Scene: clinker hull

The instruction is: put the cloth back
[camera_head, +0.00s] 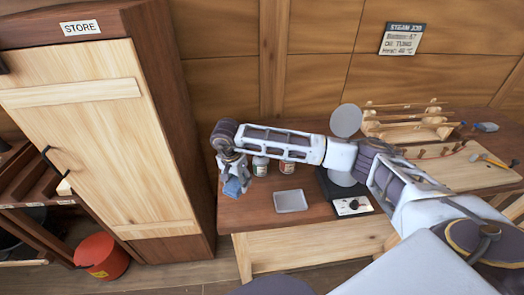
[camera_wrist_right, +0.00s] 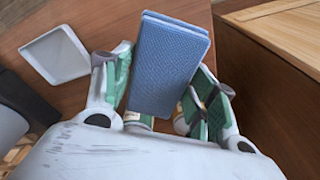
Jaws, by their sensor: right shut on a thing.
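My right gripper (camera_head: 234,172) hangs over the left end of the wooden bench and is shut on a folded blue cloth (camera_head: 236,186). In the right wrist view the cloth (camera_wrist_right: 168,65) stands out between the green-padded fingers of the gripper (camera_wrist_right: 160,95). I cannot tell whether the cloth touches the bench top. A shallow grey tray (camera_head: 290,201) lies empty on the bench to the right of the cloth, and it also shows in the wrist view (camera_wrist_right: 56,55). My left gripper is not in view.
A tall cabinet (camera_head: 95,140) marked STORE stands left of the bench, its door closed. Two small bottles (camera_head: 260,165) (camera_head: 287,165) stand behind the tray. A rack (camera_head: 405,122) and tools are farther right. A red bucket (camera_head: 102,257) is on the floor.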

